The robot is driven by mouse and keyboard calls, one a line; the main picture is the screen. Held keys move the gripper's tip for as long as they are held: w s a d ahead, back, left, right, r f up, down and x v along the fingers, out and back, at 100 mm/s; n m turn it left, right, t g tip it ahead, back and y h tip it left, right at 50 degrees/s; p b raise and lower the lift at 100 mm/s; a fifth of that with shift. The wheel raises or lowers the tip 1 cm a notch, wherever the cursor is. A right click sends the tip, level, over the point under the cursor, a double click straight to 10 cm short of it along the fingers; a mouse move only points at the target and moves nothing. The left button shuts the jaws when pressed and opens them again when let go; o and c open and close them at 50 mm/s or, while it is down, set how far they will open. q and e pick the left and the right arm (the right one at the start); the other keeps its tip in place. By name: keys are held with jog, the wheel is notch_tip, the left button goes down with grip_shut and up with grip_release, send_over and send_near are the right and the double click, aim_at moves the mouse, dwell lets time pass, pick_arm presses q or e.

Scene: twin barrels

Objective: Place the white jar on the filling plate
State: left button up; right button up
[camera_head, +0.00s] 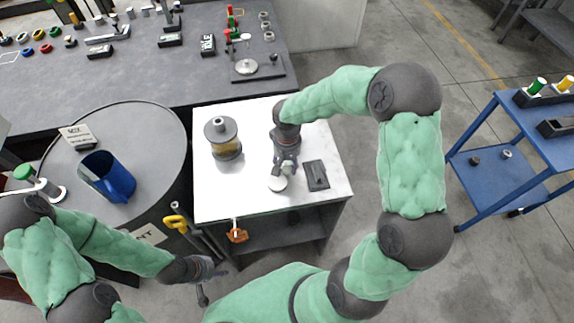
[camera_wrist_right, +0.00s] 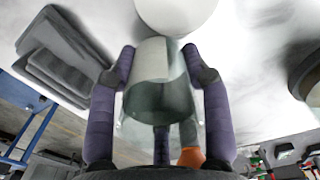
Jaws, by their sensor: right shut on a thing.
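My right gripper (camera_head: 284,170) is low over the white table and shut on a pale, see-through jar. In the right wrist view the jar (camera_wrist_right: 158,90) stands between the two purple fingers of the right gripper (camera_wrist_right: 161,65), with a whitish band near its far end. A round white disc (camera_head: 277,183), perhaps the filling plate, shows just beside the fingertips. The disc also shows past the jar in the right wrist view (camera_wrist_right: 176,12). I cannot tell whether jar and disc touch. My left gripper (camera_head: 206,270) hangs low at the front left, its fingers unclear.
A dark flat block (camera_head: 316,175) lies right of the gripper. A blue container (camera_head: 110,178) stands on the grey barrel (camera_head: 160,130). A blue cart (camera_head: 475,190) is at right.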

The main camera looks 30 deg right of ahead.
jog(key=shift+f, duration=0.35)
jog(key=shift+f, duration=0.2)
jog(key=o, duration=1.2)
jog(key=shift+r, duration=0.1)
